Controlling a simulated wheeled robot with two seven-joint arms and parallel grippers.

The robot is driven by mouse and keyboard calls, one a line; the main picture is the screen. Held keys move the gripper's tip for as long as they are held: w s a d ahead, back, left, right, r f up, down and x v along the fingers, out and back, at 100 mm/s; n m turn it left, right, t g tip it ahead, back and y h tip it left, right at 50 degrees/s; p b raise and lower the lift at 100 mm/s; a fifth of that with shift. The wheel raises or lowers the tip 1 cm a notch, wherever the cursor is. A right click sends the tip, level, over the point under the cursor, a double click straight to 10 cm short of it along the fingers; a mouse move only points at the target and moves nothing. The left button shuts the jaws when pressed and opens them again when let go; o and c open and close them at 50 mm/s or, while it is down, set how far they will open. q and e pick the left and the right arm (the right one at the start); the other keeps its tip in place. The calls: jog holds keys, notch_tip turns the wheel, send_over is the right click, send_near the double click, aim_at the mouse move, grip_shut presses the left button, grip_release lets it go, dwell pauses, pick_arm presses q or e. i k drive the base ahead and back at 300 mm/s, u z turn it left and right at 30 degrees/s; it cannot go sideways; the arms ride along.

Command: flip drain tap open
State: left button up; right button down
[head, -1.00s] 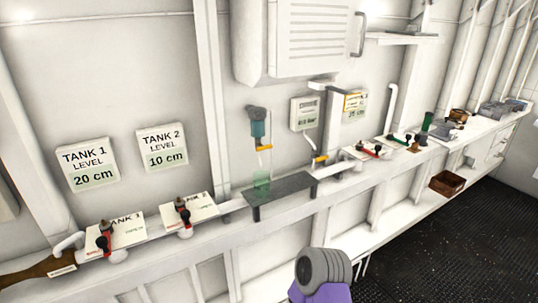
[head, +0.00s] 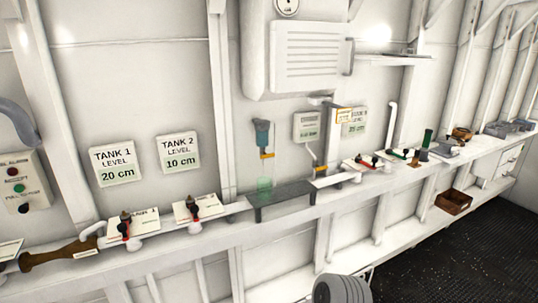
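No tap carries a readable drain label, so I cannot tell which is the drain tap. A teal filter bowl (head: 262,132) hangs on the wall with a yellow lever (head: 267,156) lying roughly level at its bottom. A green-tinted clear cup (head: 264,185) stands below it on a dark grey stand (head: 285,196). Another yellow lever (head: 320,169) sits on a pipe to the right. Red-handled valves stand by the tank 1 plate (head: 146,219) and the tank 2 plate (head: 206,206). Neither gripper is in view; only a grey ribbed part of my arm shows at the bottom.
Wall signs read tank 1 level 20 cm (head: 117,163) and tank 2 level 10 cm (head: 178,152). An alarm panel (head: 20,183) with buttons is at far left. A brown box (head: 453,201) sits on the lower ledge at right. The dark floor (head: 450,260) is clear.

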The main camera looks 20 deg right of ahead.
aim_at(266, 156)
jog(key=z, duration=0.3)
jog(key=i, duration=1.2)
jog(key=u, duration=0.05)
